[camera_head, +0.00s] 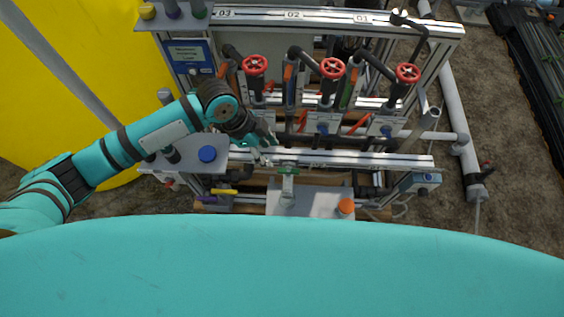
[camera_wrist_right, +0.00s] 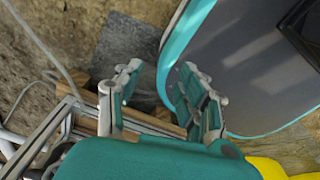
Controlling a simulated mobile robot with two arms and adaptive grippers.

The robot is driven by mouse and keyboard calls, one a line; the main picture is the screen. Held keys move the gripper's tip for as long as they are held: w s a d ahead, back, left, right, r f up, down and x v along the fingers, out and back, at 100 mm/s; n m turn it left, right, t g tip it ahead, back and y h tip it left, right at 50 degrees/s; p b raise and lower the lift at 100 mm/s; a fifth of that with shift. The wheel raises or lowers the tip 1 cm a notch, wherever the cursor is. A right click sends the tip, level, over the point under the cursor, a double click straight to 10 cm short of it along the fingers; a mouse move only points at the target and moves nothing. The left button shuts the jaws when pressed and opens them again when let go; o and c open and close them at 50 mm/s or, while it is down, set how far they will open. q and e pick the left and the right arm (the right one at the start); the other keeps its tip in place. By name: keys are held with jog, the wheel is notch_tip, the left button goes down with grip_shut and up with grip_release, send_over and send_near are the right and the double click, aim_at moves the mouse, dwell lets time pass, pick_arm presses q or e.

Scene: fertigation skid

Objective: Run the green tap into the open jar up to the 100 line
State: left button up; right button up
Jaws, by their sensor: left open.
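The green tap (camera_head: 288,169) sits on the front rail of the skid in the head view, with its handle across the top. Below it, what looks like the clear open jar (camera_head: 287,198) stands on a grey plate (camera_head: 318,203); its level and lines are too small to read. My left gripper (camera_head: 267,144) is open, just behind and left of the tap, apart from it. My right gripper (camera_wrist_right: 158,82) shows in the right wrist view with its fingers apart and nothing between them. It is outside the head view.
An orange-capped container (camera_head: 346,206) stands right of the jar. A blue round cap (camera_head: 207,154) sits on a side shelf at left. Red handwheels (camera_head: 332,68) and pipes rise behind the rail. A yellow tank (camera_head: 70,80) fills the left. My teal body covers the foreground.

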aim_at(286, 170)
pick_arm(q)
jog(key=x, duration=1.3)
jog(key=shift+r, duration=0.1)
grip_shut()
